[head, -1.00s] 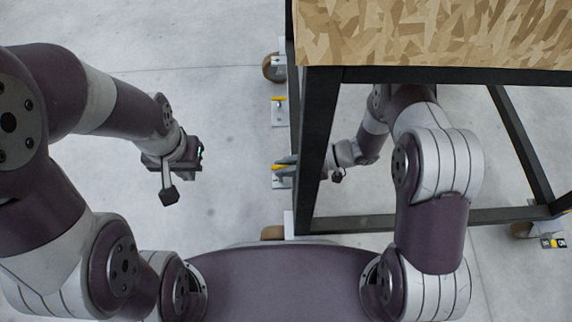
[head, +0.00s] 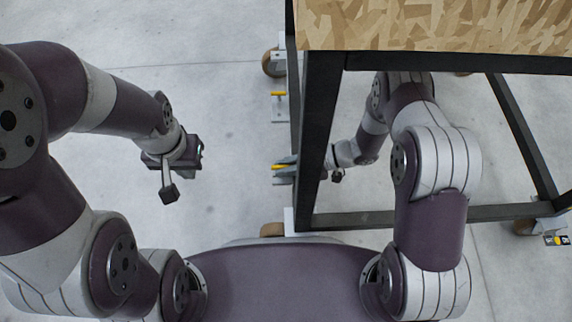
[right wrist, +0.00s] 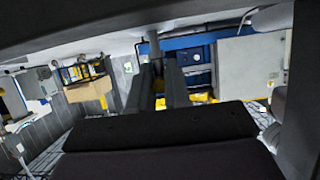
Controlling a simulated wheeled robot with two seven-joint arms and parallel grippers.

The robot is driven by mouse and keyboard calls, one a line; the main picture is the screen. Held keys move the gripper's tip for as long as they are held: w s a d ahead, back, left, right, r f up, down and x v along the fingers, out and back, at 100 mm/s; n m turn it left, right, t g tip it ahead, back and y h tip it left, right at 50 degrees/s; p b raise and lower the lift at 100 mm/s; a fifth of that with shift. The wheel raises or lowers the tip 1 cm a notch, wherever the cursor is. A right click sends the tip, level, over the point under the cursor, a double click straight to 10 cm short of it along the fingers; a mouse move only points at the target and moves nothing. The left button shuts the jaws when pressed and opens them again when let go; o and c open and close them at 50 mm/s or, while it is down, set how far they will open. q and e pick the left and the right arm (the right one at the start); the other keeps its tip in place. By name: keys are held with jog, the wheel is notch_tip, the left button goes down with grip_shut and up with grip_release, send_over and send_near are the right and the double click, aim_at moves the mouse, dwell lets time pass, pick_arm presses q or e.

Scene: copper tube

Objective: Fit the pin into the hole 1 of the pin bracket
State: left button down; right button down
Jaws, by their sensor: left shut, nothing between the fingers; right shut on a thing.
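My right gripper (head: 287,171) is low beside the black post of the frame, partly hidden behind it. It is shut on a slim grey piece, probably the pin (right wrist: 154,42), which shows between the dark fingertips in the right wrist view. A yellow part shows at the right gripper in the head view. Another yellow-topped piece on a grey plate, perhaps the pin bracket (head: 278,95), sits farther up along the post. The holes are too small to tell. My left gripper (head: 182,160) is shut and empty over bare floor; its fingertips are hardly visible.
A wood-chip tabletop (head: 440,25) on a black metal frame (head: 318,140) fills the upper right. My right arm reaches beneath it, close to the post. A wheel (head: 272,62) stands beside the frame. The grey floor (head: 225,95) between the left gripper and frame is clear.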

jog(key=shift+f+b, duration=0.65)
jog(key=shift+f, duration=0.35)
jog(key=c, duration=1)
grip_release()
jog(key=p+v, duration=0.6)
jog(key=v, duration=0.6)
jog(key=shift+d, duration=0.35)
jog(key=shift+s+r, duration=0.1)
